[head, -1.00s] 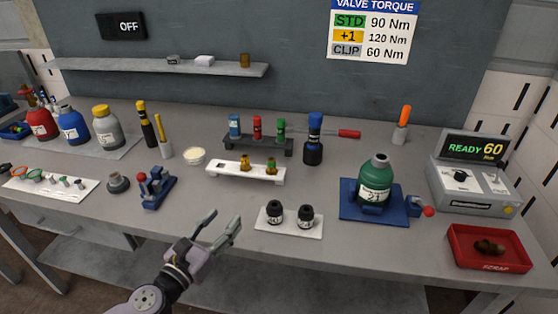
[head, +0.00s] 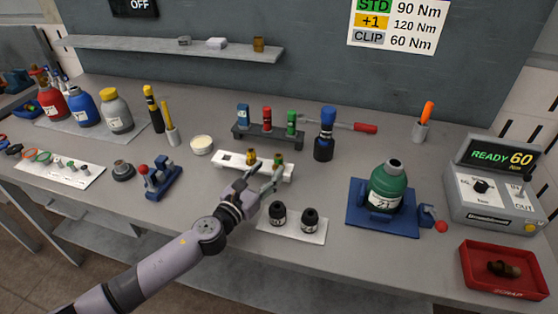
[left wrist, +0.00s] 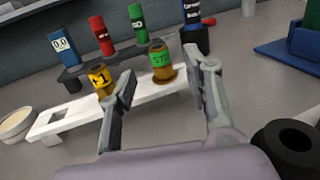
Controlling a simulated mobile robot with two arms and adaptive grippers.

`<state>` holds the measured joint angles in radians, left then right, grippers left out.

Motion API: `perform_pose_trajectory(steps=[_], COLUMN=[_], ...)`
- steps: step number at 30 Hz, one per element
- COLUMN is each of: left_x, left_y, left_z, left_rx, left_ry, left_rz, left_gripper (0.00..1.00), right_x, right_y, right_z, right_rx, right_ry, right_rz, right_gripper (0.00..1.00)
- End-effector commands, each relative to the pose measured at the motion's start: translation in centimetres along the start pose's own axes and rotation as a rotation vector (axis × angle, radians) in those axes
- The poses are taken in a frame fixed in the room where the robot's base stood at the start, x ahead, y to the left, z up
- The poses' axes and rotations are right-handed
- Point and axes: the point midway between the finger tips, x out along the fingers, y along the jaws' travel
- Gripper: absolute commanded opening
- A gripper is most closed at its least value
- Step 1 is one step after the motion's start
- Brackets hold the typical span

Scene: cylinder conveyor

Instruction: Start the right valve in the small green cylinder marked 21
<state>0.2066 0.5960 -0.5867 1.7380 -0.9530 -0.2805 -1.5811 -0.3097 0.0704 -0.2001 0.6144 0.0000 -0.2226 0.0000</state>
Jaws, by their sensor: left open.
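The green cylinder (head: 384,182), marked 21, stands upright in the blue fixture (head: 356,214) with its neck empty on top. A white rack (head: 226,160) holds two brass valves: one with a yellow +1 band (head: 251,156), one with a green STD band (head: 279,160). The left wrist view shows the +1 valve (left wrist: 101,79) by the left finger and the STD valve (left wrist: 162,60) between the fingers, beyond their tips. My left gripper (head: 264,179) is open and empty, just in front of the rack. My right gripper is out of view.
The torque unit (head: 490,196) reads READY 60. The wall sign (head: 398,25) lists STD 90, +1 120, CLIP 60 Nm. Two black caps (head: 310,219) stand right of my gripper. Behind the rack are coloured sockets (head: 267,120) and a blue-topped black tool (head: 325,135). A red scrap tray (head: 480,278) lies front right.

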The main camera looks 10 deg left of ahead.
Motion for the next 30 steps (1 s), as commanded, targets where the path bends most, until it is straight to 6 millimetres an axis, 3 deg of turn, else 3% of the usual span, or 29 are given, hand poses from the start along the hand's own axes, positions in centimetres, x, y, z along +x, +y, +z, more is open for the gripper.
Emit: perform_pose_trajectory(steps=[7, 18, 26, 30], left_x=[1.9, 6.5, 6.7, 6.7], left_y=[0.0, 0.1, 0.1, 0.1], left_z=[0.0, -0.1, -0.2, -0.2], left_rx=[-0.001, 0.000, 0.000, 0.000], left_ry=[0.000, -0.001, 0.000, 0.000], left_rz=[0.001, 0.000, 0.000, 0.000], left_gripper=[0.46, 0.46, 0.46, 0.36], right_x=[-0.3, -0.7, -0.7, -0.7], right_y=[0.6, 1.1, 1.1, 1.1], right_z=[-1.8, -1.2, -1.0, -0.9], right_rx=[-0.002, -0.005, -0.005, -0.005], right_ry=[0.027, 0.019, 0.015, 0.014], right_rz=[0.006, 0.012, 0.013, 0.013], right_gripper=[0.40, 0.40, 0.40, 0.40])
